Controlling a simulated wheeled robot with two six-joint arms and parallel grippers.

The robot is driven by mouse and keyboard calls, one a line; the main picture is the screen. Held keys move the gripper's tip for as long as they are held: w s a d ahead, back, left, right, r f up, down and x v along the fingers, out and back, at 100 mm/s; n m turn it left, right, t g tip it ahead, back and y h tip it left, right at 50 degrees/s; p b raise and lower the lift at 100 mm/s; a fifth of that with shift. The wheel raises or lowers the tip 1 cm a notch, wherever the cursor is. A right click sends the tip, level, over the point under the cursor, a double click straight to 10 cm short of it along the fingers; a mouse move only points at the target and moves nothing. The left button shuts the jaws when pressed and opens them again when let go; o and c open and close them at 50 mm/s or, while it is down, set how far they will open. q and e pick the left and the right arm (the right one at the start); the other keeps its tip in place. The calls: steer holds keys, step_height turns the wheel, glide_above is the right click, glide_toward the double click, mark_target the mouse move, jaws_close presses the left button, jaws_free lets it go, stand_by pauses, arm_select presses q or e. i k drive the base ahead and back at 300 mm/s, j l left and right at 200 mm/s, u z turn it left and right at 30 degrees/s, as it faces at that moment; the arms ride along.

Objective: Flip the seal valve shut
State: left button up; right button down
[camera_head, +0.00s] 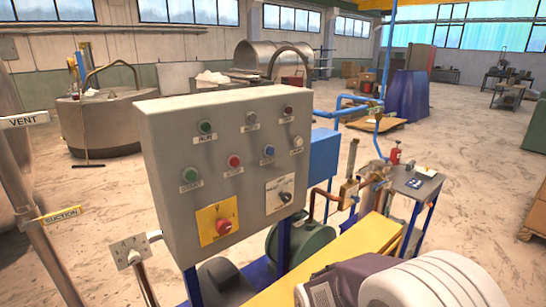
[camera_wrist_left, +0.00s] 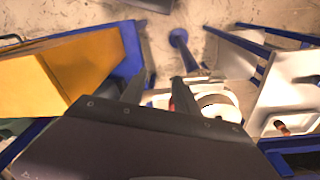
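No label reading "seal" is legible, so I cannot tell for sure which fitting is the seal valve. In the head view a brass-coloured valve (camera_head: 349,188) with an upright grey stem sits on copper pipe, right of the control box. My left gripper (camera_wrist_left: 158,88) shows in the left wrist view as two dark fingers, apart, with nothing visibly held between them. A white round part with a brownish top (camera_wrist_left: 215,104) lies beyond and right of the fingers.
A grey control box (camera_head: 232,160) with buttons and dials stands in front, left of the valve. VENT (camera_head: 24,120) and SUCTION (camera_head: 61,214) tags hang on pipes at left. Open floor lies beyond.

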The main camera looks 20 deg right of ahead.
mark_target(381, 184)
steer(key=l+z, duration=0.3)
steer(key=z, duration=0.15)
steer(key=l+z, duration=0.25)
steer(key=z, duration=0.15)
steer(key=i+l+z, duration=0.1)
steer(key=l+z, duration=0.15)
steer(key=z, duration=0.2)
